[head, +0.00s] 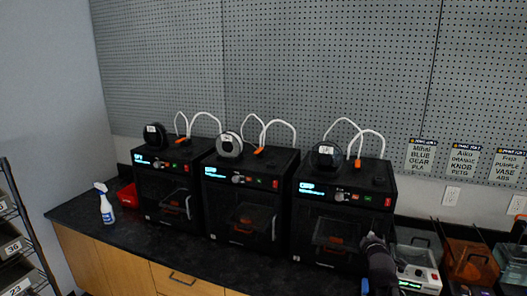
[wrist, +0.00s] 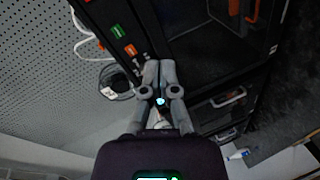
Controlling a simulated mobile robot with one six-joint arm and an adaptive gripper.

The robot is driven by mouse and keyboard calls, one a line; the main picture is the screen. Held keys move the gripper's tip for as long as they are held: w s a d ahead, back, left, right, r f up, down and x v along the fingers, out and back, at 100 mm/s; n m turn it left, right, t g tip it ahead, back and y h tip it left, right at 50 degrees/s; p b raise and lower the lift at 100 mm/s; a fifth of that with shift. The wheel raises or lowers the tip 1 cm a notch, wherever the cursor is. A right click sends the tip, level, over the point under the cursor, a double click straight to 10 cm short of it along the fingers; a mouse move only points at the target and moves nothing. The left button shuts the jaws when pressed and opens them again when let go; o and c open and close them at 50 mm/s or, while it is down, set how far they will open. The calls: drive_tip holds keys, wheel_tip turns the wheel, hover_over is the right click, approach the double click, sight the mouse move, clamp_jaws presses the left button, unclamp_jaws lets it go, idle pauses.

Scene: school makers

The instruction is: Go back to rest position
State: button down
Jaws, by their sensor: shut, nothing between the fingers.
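My gripper (wrist: 160,68) is shut and empty in the wrist view, its two grey fingers together in front of a black 3D printer. In the head view my arm's dark end (head: 379,262) stands at the right, overlapping the lower right side of the right printer (head: 322,238). The fingertips are hard to make out there. I cannot tell whether the fingers touch the printer.
The middle printer (head: 235,212) and left printer (head: 160,203) stand in a row on a black counter (head: 95,228). A spray bottle (head: 106,206) and a red box (head: 128,196) stand left. A grey device (head: 418,262) and an orange container (head: 470,262) stand right.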

drive_tip(key=s+a+f+m+g+y, duration=0.3)
drive_tip(key=s+a+f+m+g, duration=0.3)
drive_tip(key=a+f, duration=0.45)
drive_tip(key=s+a+f+m+g, duration=0.2)
drive_tip(key=s+a+g, duration=0.2)
drive_tip(key=s, duration=0.2)
drive_tip(key=s+a+f+m+g+y, duration=0.1)
drive_tip(key=s+a+m+g, duration=0.2)
drive_tip(key=s, duration=0.3)
drive_tip(key=shift+s+a+f+g, duration=0.35)
drive_tip(key=shift+a+g, duration=0.4)
drive_tip(key=shift+g, duration=0.05)
